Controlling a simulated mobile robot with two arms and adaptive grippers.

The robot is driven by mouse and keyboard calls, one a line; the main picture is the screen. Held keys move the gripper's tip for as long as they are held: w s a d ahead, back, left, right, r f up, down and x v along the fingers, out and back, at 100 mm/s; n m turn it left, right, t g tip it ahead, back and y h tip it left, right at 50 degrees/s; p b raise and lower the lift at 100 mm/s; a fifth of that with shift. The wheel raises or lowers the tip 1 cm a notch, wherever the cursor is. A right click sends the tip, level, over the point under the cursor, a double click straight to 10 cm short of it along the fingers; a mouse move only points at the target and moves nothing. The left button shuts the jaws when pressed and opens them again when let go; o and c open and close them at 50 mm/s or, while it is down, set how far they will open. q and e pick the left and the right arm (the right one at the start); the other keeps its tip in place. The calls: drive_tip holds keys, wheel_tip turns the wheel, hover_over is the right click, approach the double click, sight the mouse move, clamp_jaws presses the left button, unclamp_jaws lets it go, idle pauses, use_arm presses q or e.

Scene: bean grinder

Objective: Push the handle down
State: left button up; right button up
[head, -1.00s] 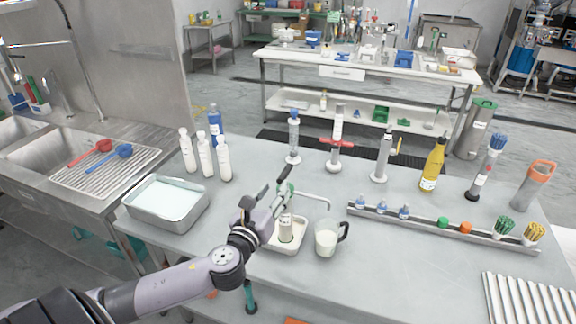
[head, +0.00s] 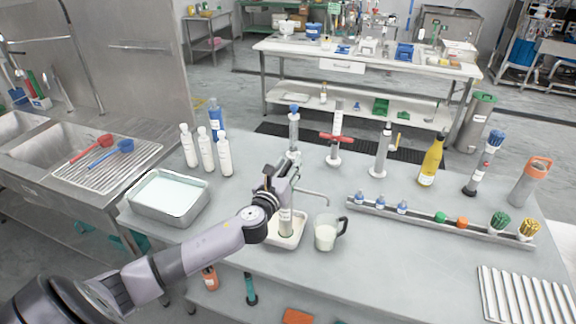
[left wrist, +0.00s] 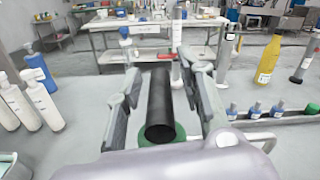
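The grinder's body (head: 286,222) stands upright in a shallow white tray on the grey table in the head view, and a thin bent metal rod sticks out to its right. In the left wrist view its black handle (left wrist: 159,108) lies lengthwise between my fingers, with a green part (left wrist: 160,136) beneath it. My left gripper (head: 288,176) is above the body and mostly hides the handle in the head view. In the left wrist view its fingers (left wrist: 160,100) are apart on both sides of the handle, with gaps visible. My right gripper is not in view.
A glass mug (head: 326,232) with white contents stands just right of the tray. White bottles (head: 206,150) and a steel basin (head: 168,198) are to the left. A rack (head: 440,223) with small bottles and brushes lies to the right.

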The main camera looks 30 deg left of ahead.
use_arm(q)
clamp_jaws()
idle(0.7)
